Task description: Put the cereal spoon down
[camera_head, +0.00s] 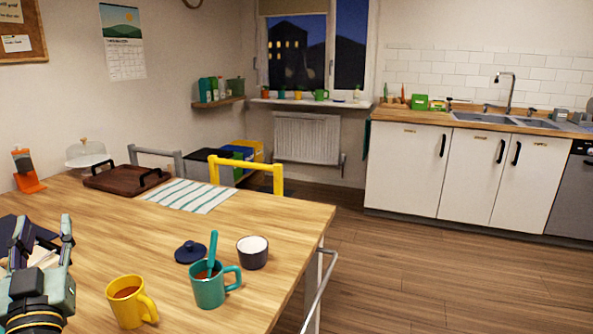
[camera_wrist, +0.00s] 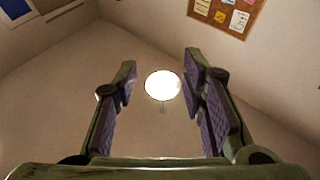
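A teal spoon (camera_head: 212,250) stands tilted in a teal mug (camera_head: 208,291) on the wooden table. Only its handle shows; its lower end is hidden in the mug. I cannot tell whether it is the cereal spoon. My gripper (camera_head: 42,232) is at the left edge of the head view, pointing upward, left of the mugs and apart from them. In the wrist view my gripper (camera_wrist: 160,80) has its two fingers spread wide with nothing between them; a bright round lamp (camera_wrist: 162,86) shows far behind the gap.
A yellow mug (camera_head: 126,303), a dark cup (camera_head: 252,252) and a dark blue lid (camera_head: 190,252) stand near the teal mug. A striped cloth (camera_head: 192,195) and a brown tray (camera_head: 120,180) lie farther back. The middle of the table is clear.

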